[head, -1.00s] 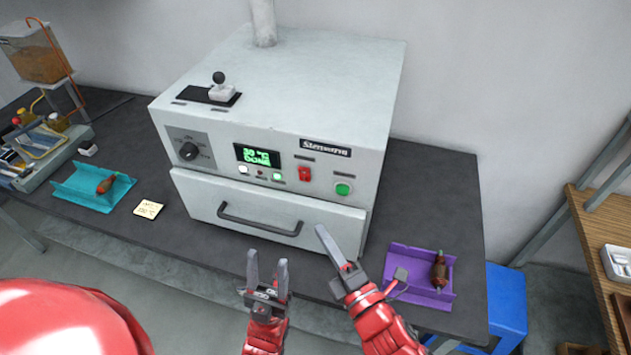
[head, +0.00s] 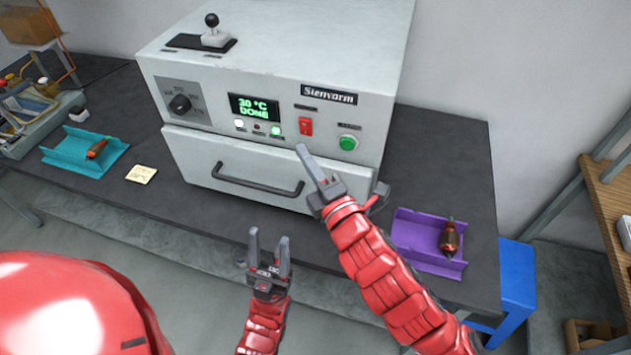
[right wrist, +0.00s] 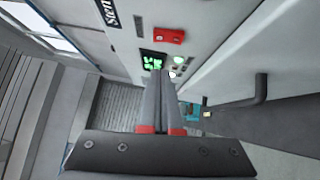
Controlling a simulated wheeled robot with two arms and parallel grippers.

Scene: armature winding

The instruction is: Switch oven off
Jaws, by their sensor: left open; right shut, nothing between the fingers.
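The grey oven (head: 270,75) stands on the dark table. Its display (head: 254,107) reads 30 °C DONE in green. The red switch (head: 305,126) sits right of the display, and the green button (head: 348,142) lies farther right. My right gripper (head: 303,150) is shut and empty, its tips just below the red switch in the head view. In the right wrist view its shut fingers (right wrist: 155,75) point along the panel, with the red switch (right wrist: 169,35) above the tips; I see a gap between them. My left gripper (head: 269,238) is open and empty, low in front of the table.
The oven drawer's handle (head: 258,180) juts out below the panel. A purple tray (head: 420,258) with a brown armature (head: 449,238) lies at the right. A teal tray (head: 70,152) with another armature (head: 97,149) and a note (head: 141,173) lie at the left.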

